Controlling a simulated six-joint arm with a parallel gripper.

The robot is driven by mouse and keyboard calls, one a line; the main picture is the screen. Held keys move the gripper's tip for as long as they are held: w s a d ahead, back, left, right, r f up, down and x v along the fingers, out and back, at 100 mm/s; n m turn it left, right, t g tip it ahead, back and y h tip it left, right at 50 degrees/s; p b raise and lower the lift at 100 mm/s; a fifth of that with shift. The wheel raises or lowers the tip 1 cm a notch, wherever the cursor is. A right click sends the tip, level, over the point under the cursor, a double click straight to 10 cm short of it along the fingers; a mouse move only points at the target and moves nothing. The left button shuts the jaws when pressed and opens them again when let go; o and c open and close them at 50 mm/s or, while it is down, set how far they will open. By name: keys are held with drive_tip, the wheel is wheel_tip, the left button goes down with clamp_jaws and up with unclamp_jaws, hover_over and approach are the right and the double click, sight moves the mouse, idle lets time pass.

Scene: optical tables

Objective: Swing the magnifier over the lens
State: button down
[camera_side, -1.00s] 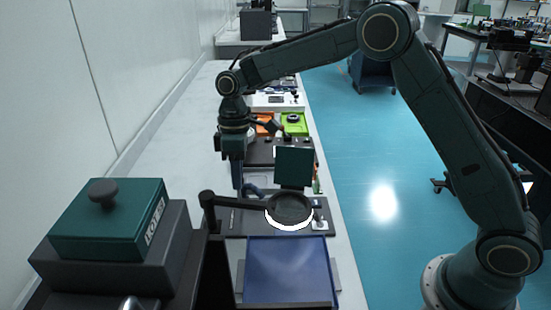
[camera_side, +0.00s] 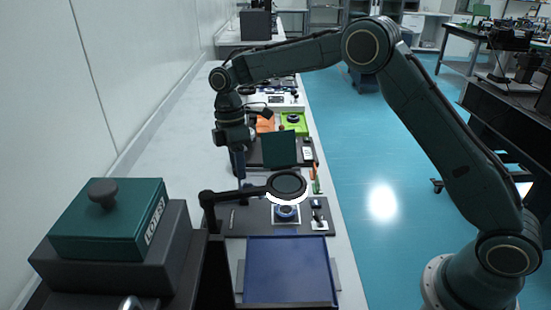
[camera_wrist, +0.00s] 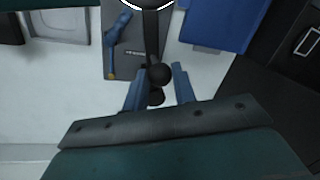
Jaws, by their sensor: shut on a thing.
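The magnifier is a dark ring (camera_side: 287,185) with a white rim, on a black arm from a post (camera_side: 207,200) at the left in the side view. The ring's lower edge also shows at the top of the wrist view (camera_wrist: 150,3). The lens (camera_side: 287,213) is a small blue round piece on a white square, in front of and below the ring in the side view. My gripper (camera_side: 241,178) is at the magnifier's arm. In the wrist view its blue fingers (camera_wrist: 160,70) stand either side of the arm's black ball-ended part (camera_wrist: 160,75). The exact contact is hard to see.
A dark board (camera_side: 255,222) lies under the magnifier, with small parts on it. A blue tray (camera_side: 288,270) is in front of it. A green-topped box (camera_side: 105,220) stands at the left front. Green (camera_side: 293,122) and orange trays are farther back.

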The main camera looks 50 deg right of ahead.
drive_tip(key=shift+w+r, duration=0.1)
drive_tip(key=c, duration=1.1)
unclamp_jaws()
drive_tip(key=shift+d, duration=0.1)
drive_tip(key=shift+c, duration=0.2)
drive_tip(key=shift+s+m, duration=0.25)
drive_tip(key=shift+m, duration=0.05)
